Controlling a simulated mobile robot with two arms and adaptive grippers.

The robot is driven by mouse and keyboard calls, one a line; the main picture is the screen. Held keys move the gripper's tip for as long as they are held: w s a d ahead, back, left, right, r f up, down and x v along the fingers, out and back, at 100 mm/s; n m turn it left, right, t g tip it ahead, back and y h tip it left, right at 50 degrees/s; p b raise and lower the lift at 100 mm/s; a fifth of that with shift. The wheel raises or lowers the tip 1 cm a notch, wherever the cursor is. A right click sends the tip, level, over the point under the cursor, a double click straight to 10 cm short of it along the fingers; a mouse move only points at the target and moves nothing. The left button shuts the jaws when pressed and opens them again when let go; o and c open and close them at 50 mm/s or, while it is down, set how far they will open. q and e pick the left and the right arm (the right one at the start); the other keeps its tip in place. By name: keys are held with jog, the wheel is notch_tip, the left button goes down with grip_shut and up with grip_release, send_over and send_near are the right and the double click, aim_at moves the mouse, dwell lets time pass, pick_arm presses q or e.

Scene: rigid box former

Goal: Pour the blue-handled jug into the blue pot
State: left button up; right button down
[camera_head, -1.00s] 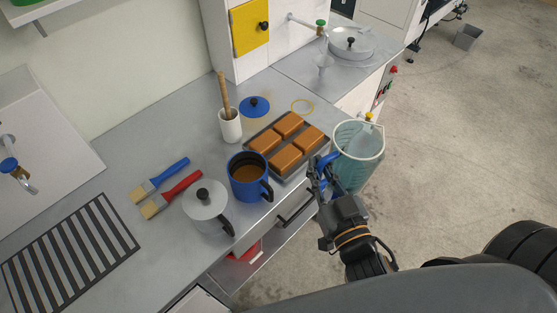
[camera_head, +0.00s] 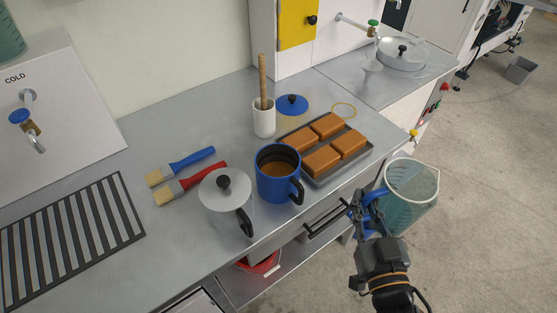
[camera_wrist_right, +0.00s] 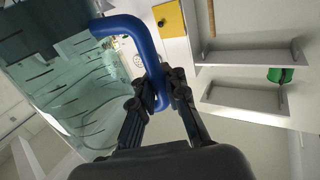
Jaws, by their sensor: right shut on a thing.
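The clear, teal-tinted jug (camera_head: 412,192) is off the counter's front edge in the head view, at the right. My right gripper (camera_head: 368,203) is shut on its blue handle, which shows large in the right wrist view (camera_wrist_right: 142,40). The jug's clear body (camera_wrist_right: 75,90) fills the left of that view, with liquid seen through its wall. The blue pot (camera_head: 272,180) stands upright on the counter, left of the jug and apart from it. It is open, holds brown liquid, and has a dark handle towards the front. My left gripper is not in view.
A tray of brown blocks (camera_head: 309,178) lies between pot and jug. A grey lidded pot (camera_head: 222,205) stands left of the blue pot. Brushes, a blue lid (camera_head: 292,104) and a white utensil holder (camera_head: 264,120) are behind. A drawer handle (camera_head: 327,220) sticks out below the edge.

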jog(key=a+r+n+g+y+p, duration=0.25)
jog(key=a+r+y, duration=0.2)
jog(key=a, duration=0.35)
jog(key=a+r+n+g+y+p, duration=0.1)
jog(key=a+r+n+y+p, duration=0.1)
jog(key=a+r+n+y, duration=0.45)
jog(key=s+a+f+n+g+y+p, duration=0.2)
jog(key=s+a+f+g+y+p, duration=0.1)
jog(key=s+a+g, duration=0.3)
jog(key=s+a, duration=0.2)
jog(key=a, duration=0.1)
jog(key=shift+s+f+n, duration=0.15)
jog(key=shift+s+n, duration=0.15)
jog(key=shift+s, duration=0.1)
jog(key=shift+p, duration=0.3)
